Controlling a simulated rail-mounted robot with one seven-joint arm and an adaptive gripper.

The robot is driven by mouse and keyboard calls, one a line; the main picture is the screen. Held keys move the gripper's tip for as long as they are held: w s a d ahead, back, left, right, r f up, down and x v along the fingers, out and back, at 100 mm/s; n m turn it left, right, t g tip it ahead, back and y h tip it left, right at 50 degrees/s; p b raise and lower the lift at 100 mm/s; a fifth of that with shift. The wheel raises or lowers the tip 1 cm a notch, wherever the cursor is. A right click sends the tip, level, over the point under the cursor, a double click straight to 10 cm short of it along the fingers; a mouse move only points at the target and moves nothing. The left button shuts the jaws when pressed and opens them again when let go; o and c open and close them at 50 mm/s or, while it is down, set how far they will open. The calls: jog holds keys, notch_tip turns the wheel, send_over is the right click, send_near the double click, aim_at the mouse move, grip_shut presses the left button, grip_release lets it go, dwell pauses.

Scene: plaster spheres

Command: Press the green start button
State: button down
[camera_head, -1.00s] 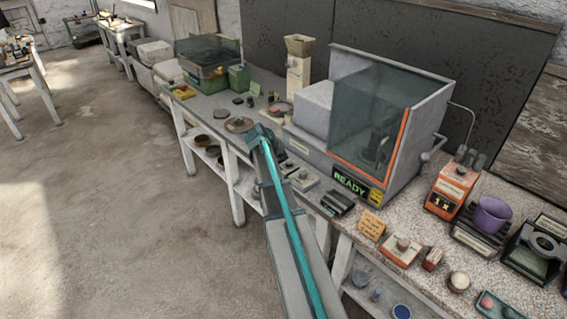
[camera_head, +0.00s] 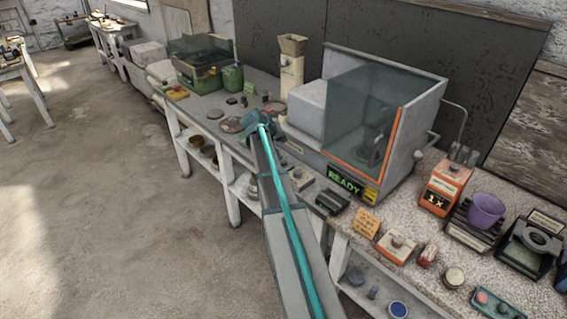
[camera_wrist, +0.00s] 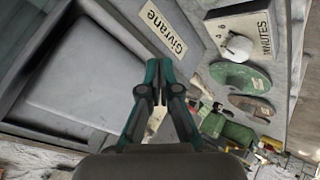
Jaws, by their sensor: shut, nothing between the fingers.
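A green oval piece (camera_wrist: 240,76), possibly the start button, shows in the wrist view with a small pale label on it. It lies beside a reddish-brown oval piece (camera_wrist: 250,105) and below a white dial knob (camera_wrist: 238,48) on a plate marked MINUTES. My gripper (camera_wrist: 160,88) is shut and empty, to the left of the green piece and apart from it in that picture. In the head view my gripper (camera_head: 262,122) is above the bench, by the left front of the machine (camera_head: 300,142). I cannot pick out the green piece there; my arm covers part of the front.
The machine has a tinted window (camera_head: 365,115) and a READY display (camera_head: 345,182). A plate marked Givrane (camera_wrist: 163,28) is near my gripper. A hopper tower (camera_head: 292,75) stands behind. A teal pad (camera_head: 497,304) with pink and green pieces lies at the lower right.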

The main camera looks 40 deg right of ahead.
aim_at(282, 162)
notch_tip(282, 162, down, 7)
jog(key=b, duration=0.2)
jog(key=shift+f+b, duration=0.1)
jog(key=shift+b, duration=0.3)
jog(key=shift+f+b, duration=0.3)
jog(key=shift+f, duration=0.2)
dwell(0.8)
jog(key=shift+f+b, duration=0.4)
jog(key=shift+b, duration=0.05)
